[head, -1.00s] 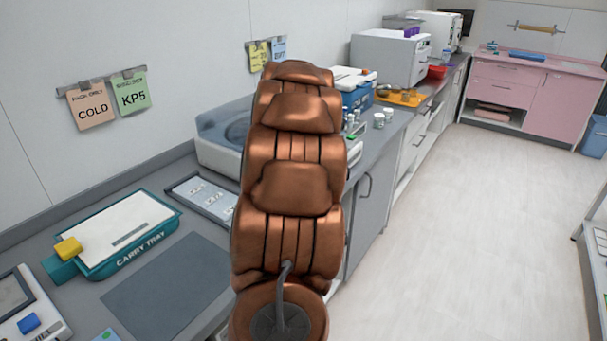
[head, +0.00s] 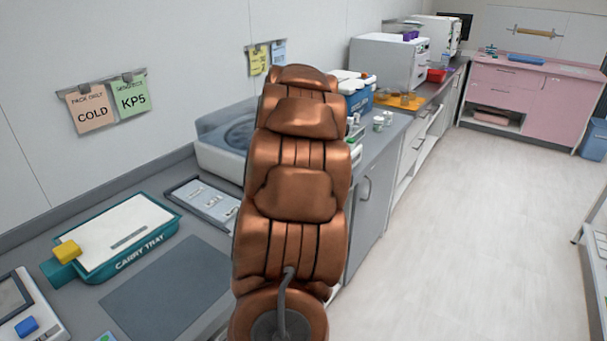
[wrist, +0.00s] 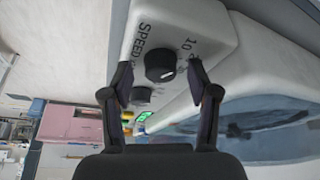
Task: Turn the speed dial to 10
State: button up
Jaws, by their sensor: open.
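The black speed dial (wrist: 160,66) shows in the wrist view on a pale panel of the machine (wrist: 222,30), beside the printed word SPEED and the number 10. A small light mark shows at the dial's lower right edge. My gripper (wrist: 159,72) is open, with one finger to each side of the dial in the picture. I cannot tell whether either finger touches it. In the head view the machine (head: 212,158), with a clear round lid, stands on the counter, partly behind my arm. The dial and my gripper are hidden there.
A second dark knob (wrist: 141,95) sits just below the dial in the wrist view, near a green display (wrist: 143,116). In the head view, a teal carry tray (head: 125,255) and a flat panel (head: 203,198) lie on the counter. Open floor (head: 450,230) is at right.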

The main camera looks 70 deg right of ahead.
jog(key=v, duration=1.2)
dwell(0.5)
jog(key=w+a+f+n+y+p, duration=0.1)
jog(key=w+a+n, duration=0.2)
jog(key=a, duration=0.7)
jog(key=w+a+f+n+y, duration=0.15)
jog(key=w+a, duration=0.25)
jog(key=a, duration=0.6)
jog(key=w+a+f+n+y+p, duration=0.1)
jog(key=w+a+f+n, duration=0.2)
jog(key=a, duration=0.7)
jog(key=s+a+f+n+g, duration=0.1)
jog(key=s+a+f+n, duration=0.2)
jog(key=s+a, duration=0.4)
jog(key=s+a+f+n+g+p, duration=0.1)
jog(key=s+a+f+n, duration=0.2)
jog(key=a, duration=1.1)
jog(key=s+n+y, duration=0.1)
jog(key=s+n, duration=0.1)
jog(key=s, duration=0.3)
jog(key=shift+s+a+g, duration=0.15)
jog(key=shift+s+g, duration=0.15)
jog(key=shift+c, duration=0.5)
